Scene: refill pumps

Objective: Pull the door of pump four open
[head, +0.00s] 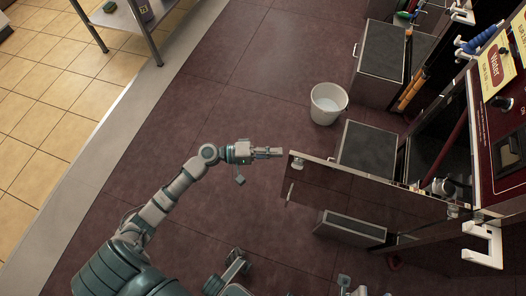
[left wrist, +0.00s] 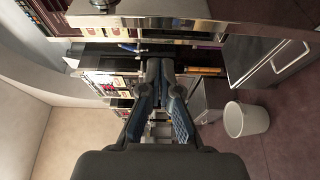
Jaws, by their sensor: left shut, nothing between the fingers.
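The pump door (head: 375,190) is a dark panel with a pale metal edge. It stands swung out from the pump cabinet at the right, its free end toward the left; no pump number is readable. A small light handle (head: 297,163) shows near that free end. My left gripper (head: 280,152) is shut and empty, just left of the door's free end; I cannot tell whether it touches. In the left wrist view my fingertips (left wrist: 167,66) are together, with a metal-edged panel (left wrist: 140,22) across the top. My right gripper is not clearly seen.
A white bucket (head: 328,103) stands on the floor beyond the door. A metal table (head: 128,18) is at the upper left. The middle floor is clear.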

